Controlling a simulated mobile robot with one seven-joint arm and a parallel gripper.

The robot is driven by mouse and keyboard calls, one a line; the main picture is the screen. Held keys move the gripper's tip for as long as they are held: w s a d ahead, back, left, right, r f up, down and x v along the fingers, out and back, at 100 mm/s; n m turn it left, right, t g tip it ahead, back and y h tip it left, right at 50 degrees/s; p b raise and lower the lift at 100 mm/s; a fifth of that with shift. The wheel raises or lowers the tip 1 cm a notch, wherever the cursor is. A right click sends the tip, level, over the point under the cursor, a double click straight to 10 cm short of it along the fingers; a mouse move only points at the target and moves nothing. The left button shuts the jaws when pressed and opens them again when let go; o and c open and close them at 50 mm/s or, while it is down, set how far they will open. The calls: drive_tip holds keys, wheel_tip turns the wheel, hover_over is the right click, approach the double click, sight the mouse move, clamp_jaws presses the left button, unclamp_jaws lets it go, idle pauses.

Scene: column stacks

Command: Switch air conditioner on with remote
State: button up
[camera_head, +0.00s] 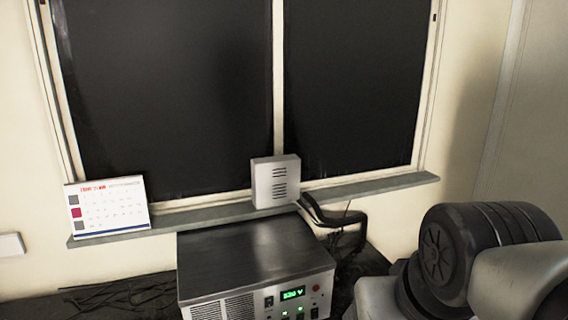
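No remote can be made out in the head view. No unit that is plainly an air conditioner shows either. A small white box (275,182) with dark slots on its front stands on the windowsill; I cannot tell what it is. My gripper is not in view. Grey and black parts at the lower right look like links of my arm, and they hide what is behind them.
A metal box (255,262) with a lit green display stands below the window (165,95). A calendar (107,207) leans on the left of the sill (380,187). A black curved object (330,215) and dark cables (125,297) lie near the box. A white plate (11,245) is on the left wall.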

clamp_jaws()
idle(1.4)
